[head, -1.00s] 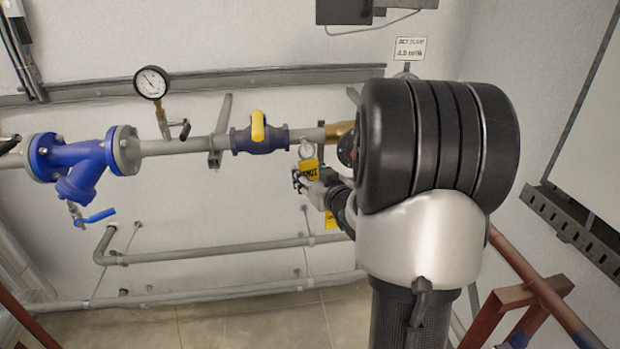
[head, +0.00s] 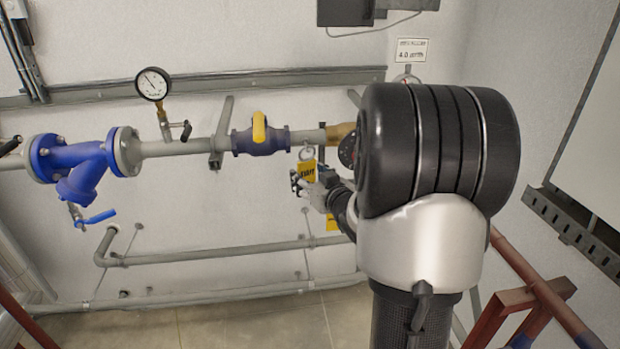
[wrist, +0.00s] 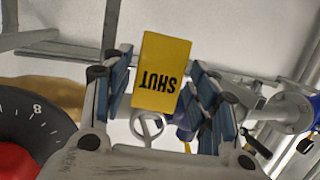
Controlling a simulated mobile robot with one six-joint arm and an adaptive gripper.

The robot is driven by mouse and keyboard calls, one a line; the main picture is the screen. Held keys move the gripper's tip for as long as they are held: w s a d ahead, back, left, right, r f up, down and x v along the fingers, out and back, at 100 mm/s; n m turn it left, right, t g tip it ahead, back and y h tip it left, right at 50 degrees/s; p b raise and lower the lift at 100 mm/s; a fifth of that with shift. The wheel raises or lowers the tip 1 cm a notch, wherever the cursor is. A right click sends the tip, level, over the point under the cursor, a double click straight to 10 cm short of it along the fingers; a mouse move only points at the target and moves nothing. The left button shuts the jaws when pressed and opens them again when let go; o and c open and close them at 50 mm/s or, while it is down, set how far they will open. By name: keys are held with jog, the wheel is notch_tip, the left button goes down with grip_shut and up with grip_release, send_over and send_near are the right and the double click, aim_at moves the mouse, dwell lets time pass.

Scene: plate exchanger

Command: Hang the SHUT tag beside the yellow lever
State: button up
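The yellow lever (head: 259,127) sits on a blue valve in the grey pipe, left of my gripper. The yellow SHUT tag (head: 308,171) is right of and below it, with a pale ring (head: 306,153) above the tag. In the wrist view the tag (wrist: 161,72) faces me with its lettering upside down. My gripper (wrist: 160,70) has its fingers apart, one each side of the tag, with a gap showing at the left. It also shows in the head view (head: 299,182). I cannot tell what the ring hangs on.
A black dial with a red centre (wrist: 30,135) is close at the left of the wrist view. A pressure gauge (head: 152,84) and a blue strainer (head: 78,160) stand farther left. Lower pipes (head: 220,249) run along the wall.

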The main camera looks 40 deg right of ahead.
jog(key=shift+o, duration=0.8)
jog(key=v, duration=1.2)
